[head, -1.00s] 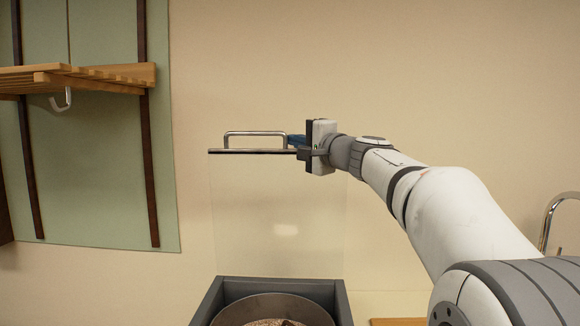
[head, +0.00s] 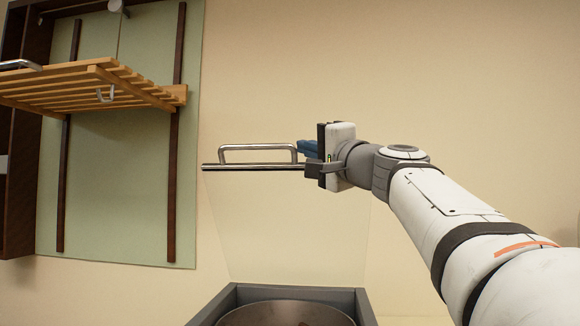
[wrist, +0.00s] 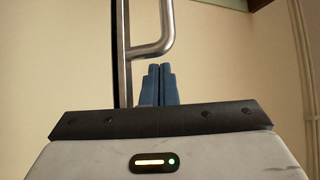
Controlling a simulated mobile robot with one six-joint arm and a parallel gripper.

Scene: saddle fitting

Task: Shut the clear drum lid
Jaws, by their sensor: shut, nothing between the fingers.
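The clear drum lid (head: 290,225) stands raised, nearly upright, above a dark grey box with a round metal drum (head: 285,312) inside. A metal bar edges its top, with a metal handle (head: 258,148) on it. My gripper (head: 304,148) is at the right end of the handle and top bar, its blue fingers pointing left. In the wrist view the shut blue fingers (wrist: 158,84) are just beside the handle (wrist: 160,40). Nothing is between them. I cannot tell whether they touch the lid.
The dark grey box rim (head: 225,299) surrounds the drum at the bottom. A wooden slatted shelf (head: 100,82) with a hook hangs on a green wall panel (head: 115,190) at the left. The wall right of the lid is bare.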

